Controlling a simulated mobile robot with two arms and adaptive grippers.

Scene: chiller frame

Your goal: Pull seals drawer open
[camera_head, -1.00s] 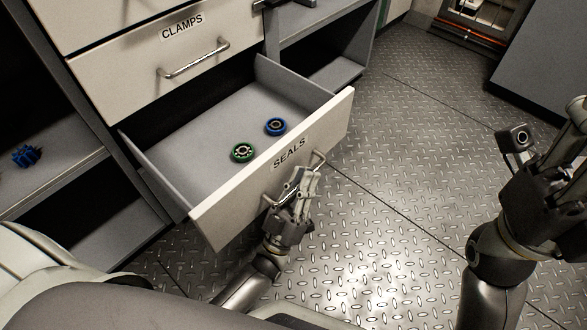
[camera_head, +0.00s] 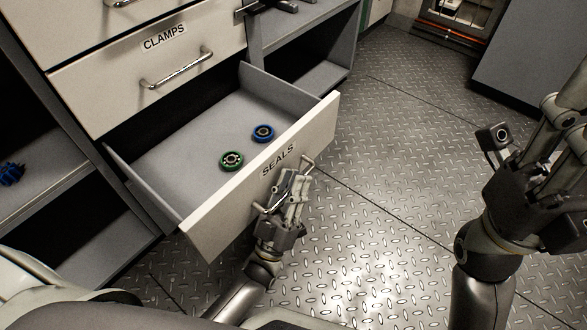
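The seals drawer (camera_head: 219,211) stands pulled well out of the cabinet, with a pale front labelled SEALS and a grey tray. A green ring-shaped seal (camera_head: 231,161) and a blue one (camera_head: 263,133) lie inside it. Its metal bar handle (camera_head: 308,161) is partly hidden by my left gripper (camera_head: 291,180). The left fingers are at the middle of the handle; whether they are closed around the bar is unclear. My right gripper (camera_head: 566,120) is raised at the right edge, partly cut off, with its fingers apart and nothing seen between them.
The clamps drawer (camera_head: 107,91) above is shut. Open shelves flank the drawer; a blue part (camera_head: 11,173) lies on the left one. Dark items (camera_head: 280,7) lie on top of the right unit. The metal plate floor (camera_head: 390,190) right of the drawer is clear.

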